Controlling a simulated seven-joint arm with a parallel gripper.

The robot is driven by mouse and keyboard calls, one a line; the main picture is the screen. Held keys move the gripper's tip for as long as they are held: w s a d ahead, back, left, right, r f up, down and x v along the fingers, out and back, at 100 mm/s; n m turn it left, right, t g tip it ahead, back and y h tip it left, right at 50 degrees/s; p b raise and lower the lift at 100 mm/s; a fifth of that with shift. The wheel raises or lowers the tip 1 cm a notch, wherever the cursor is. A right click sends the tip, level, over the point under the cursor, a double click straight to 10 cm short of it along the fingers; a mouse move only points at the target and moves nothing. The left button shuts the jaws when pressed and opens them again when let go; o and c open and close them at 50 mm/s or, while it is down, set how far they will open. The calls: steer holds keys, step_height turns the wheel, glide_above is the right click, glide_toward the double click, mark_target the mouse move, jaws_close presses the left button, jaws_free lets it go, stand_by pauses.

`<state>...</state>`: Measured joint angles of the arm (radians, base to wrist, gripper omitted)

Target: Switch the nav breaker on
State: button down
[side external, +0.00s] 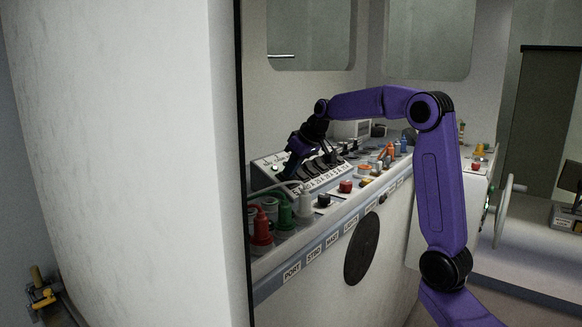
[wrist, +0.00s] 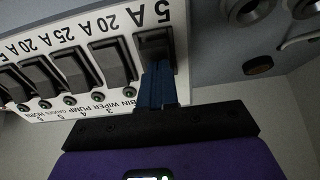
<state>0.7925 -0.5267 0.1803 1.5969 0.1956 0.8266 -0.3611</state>
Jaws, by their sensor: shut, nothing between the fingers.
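The breaker panel (side external: 318,180) is a sloped white board with a row of black rocker switches on the console. The wrist view shows it upside down, with amp ratings and a row of labels. My gripper (wrist: 157,70) has its blue fingers shut together at the lower part of the end rocker (wrist: 153,42), marked 5 A. They appear to touch it or sit just in front of it. The fingers hide the label there, and I cannot read a nav label. In the side view my gripper (side external: 291,168) is over the panel's left part.
Several other rockers (wrist: 112,60) with small round lamps (wrist: 101,96) stand beside the end one. Red and green plugs (side external: 261,228) with cables stand front left. A red button (side external: 345,186) and other knobs line the console. A wheel (side external: 504,207) is at right.

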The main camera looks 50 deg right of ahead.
steer(key=shift+s+f, duration=0.15)
steer(key=shift+s, duration=0.3)
steer(key=shift+s+r, duration=0.25)
steer(key=shift+r, duration=0.1)
steer(key=v, duration=1.3)
steer(key=shift+w+r, duration=0.25)
steer(key=shift+w, duration=0.1)
